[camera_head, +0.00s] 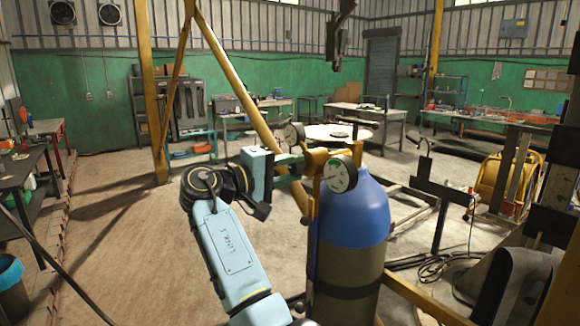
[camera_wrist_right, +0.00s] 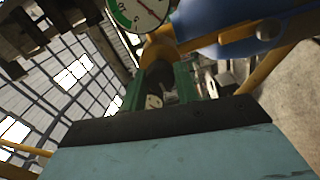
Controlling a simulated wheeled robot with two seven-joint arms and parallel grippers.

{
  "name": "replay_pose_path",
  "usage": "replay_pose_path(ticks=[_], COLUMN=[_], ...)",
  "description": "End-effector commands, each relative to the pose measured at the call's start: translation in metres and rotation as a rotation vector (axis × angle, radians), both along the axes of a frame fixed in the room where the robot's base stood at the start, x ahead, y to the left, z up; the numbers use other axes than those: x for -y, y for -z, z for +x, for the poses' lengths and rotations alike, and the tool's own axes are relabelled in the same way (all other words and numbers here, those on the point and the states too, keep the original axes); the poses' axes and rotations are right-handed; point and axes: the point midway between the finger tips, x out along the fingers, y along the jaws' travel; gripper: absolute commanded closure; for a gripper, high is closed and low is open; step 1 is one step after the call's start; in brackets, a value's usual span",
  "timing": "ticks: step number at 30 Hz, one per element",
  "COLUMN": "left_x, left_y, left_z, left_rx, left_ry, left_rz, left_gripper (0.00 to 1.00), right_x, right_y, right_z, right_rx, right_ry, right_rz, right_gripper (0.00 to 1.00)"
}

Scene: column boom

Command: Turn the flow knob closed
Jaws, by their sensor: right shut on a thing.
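A blue gas cylinder (camera_head: 352,215) stands upright right of centre, with a brass regulator (camera_head: 317,160) on top. One round gauge (camera_head: 340,174) faces me and a smaller gauge (camera_head: 293,134) sits behind to the left. My right gripper (camera_head: 298,167) reaches in from the left side of the regulator. In the right wrist view its green jaws (camera_wrist_right: 168,78) are closed around a small part by the brass body, below the gauge (camera_wrist_right: 141,12). The flow knob is mostly hidden by the jaws. My left gripper is out of view.
A yellow slanted post (camera_head: 235,75) passes just behind the regulator. A dark metal stand (camera_head: 440,205) and a yellow hose reel (camera_head: 495,182) are to the right. Workbenches line the back wall. The concrete floor (camera_head: 130,265) at left is clear.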

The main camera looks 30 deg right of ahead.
Motion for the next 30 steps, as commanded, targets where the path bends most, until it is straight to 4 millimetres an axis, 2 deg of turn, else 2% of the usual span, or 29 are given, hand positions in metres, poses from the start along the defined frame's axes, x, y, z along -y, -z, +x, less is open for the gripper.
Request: replay_pose_path(ticks=[8, 9, 13, 23, 26, 30], left_x=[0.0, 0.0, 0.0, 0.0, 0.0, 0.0], left_y=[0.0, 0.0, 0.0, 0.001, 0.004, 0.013], left_z=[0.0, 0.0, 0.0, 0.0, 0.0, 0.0], left_rx=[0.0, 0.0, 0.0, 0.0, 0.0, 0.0], left_ry=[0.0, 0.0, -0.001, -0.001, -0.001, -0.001], left_rz=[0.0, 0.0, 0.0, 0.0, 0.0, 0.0], left_gripper=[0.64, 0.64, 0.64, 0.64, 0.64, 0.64], right_x=[0.0, 0.0, 0.0, -0.002, -0.012, -0.038], right_y=[0.0, 0.0, 0.0, 0.0, 0.001, 0.002], right_z=[0.0, 0.0, 0.0, 0.0, 0.0, -0.002], right_rx=[-0.001, -0.001, -0.001, 0.0, 0.0, 0.001], right_ry=[0.0, 0.0, 0.0, -0.001, -0.004, -0.004], right_rz=[-0.002, -0.002, -0.001, 0.0, -0.001, 0.001], right_gripper=[0.92, 0.66, 0.49, 0.48, 0.48, 0.48])
